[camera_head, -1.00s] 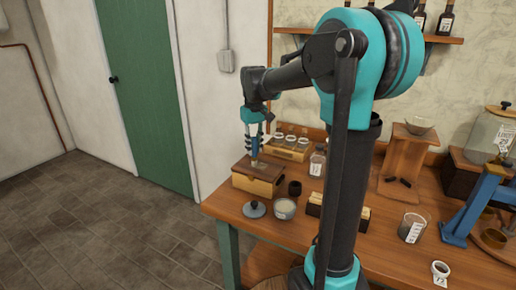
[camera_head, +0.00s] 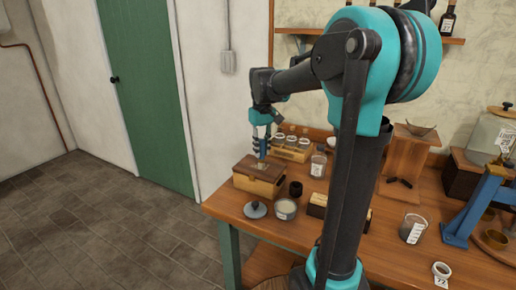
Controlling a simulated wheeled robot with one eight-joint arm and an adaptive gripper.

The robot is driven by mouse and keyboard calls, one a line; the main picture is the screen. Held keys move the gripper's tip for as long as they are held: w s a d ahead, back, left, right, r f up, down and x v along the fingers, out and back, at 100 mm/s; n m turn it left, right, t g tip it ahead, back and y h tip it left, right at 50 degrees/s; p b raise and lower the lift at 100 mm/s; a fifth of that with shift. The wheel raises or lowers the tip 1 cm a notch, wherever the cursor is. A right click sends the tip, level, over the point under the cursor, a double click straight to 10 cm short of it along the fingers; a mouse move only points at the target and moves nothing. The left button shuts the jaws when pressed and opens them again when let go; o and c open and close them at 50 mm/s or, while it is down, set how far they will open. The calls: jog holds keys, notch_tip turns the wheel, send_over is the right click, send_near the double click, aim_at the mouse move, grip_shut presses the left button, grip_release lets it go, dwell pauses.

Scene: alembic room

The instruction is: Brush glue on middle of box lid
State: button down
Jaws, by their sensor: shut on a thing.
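The wooden box (camera_head: 255,186) stands at the left end of the table, its dark brown lid (camera_head: 247,167) shut. My gripper (camera_head: 262,153) is above the lid, pointing down, and is shut on a brush (camera_head: 262,163). Only the brush's small pale lower end shows, at or just over the middle of the lid; I cannot tell whether it touches. No glue can be made out on the lid at this size. A jar with pale contents (camera_head: 286,208), which looks like the glue pot, stands open in front of the box. A grey knobbed lid (camera_head: 256,209) lies beside it.
A small dark cup (camera_head: 295,188) and a labelled bottle (camera_head: 318,164) stand right of the box. A wooden rack of jars (camera_head: 291,149) is behind it. A glass beaker (camera_head: 412,229) and a blue stand (camera_head: 467,207) are farther right on the table (camera_head: 400,263).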

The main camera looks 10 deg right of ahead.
jog(key=shift+s+d, duration=0.35)
jog(key=shift+d, duration=0.15)
jog(key=shift+w+a, duration=0.7)
jog(key=shift+a, duration=0.3)
jog(key=shift+w+a, duration=0.65)
jog(key=shift+a, duration=0.3)
jog(key=shift+w+d, duration=0.1)
jog(key=shift+w, duration=0.05)
jog(key=shift+w+d, duration=0.4)
jog(key=shift+w, duration=0.15)
notch_tip(320, 180, up, 6)
